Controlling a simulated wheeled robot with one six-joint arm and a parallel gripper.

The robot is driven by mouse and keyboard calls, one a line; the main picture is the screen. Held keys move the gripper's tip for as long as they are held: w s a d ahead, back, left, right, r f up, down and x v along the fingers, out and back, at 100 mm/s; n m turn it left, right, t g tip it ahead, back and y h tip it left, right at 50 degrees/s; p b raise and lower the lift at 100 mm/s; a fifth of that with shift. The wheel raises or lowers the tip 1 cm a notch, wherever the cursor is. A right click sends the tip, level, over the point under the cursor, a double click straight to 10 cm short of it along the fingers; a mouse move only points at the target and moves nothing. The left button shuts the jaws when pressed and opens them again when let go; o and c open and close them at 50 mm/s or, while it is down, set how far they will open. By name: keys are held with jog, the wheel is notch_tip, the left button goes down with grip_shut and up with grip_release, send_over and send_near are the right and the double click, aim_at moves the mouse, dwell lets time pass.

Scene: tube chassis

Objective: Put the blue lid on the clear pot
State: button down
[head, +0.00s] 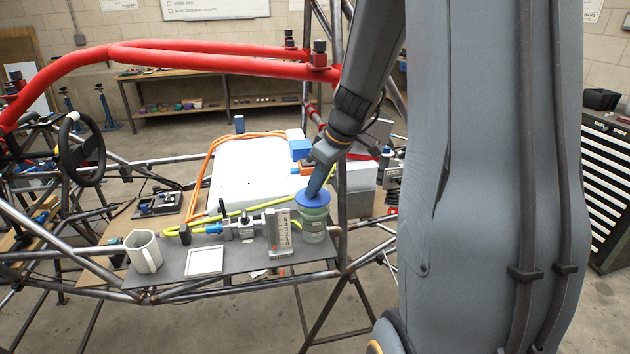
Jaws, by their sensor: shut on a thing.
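The blue lid (315,199) is a flat round disc at my gripper's fingertips (318,188). My gripper reaches down from the upper right and is shut on it from above. The clear pot (313,226) is a greenish see-through jar standing upright near the right end of the grey shelf (180,267). The lid appears directly over the pot's mouth and hides it. I cannot tell whether the lid touches the rim or is slightly above it.
A grey block with markings (279,233) stands just left of the pot. A white mug (144,251), a white square tray (205,261) and a metal fitting with a blue end (235,229) sit further left. Frame tubes (340,225) run close right of the pot.

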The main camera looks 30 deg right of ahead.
jog(key=shift+f+b, duration=0.3)
jog(key=shift+f, duration=0.45)
jog(key=shift+s+d+b, duration=0.1)
jog(key=shift+s+b, duration=0.05)
jog(key=shift+b, duration=0.35)
dwell(1.0)
jog(key=shift+f+b, duration=0.55)
jog(key=shift+b, duration=0.1)
jog(key=c, duration=1.9)
grip_release()
jog(key=shift+c, duration=0.2)
jog(key=p+v, duration=0.6)
jog(key=v, duration=0.5)
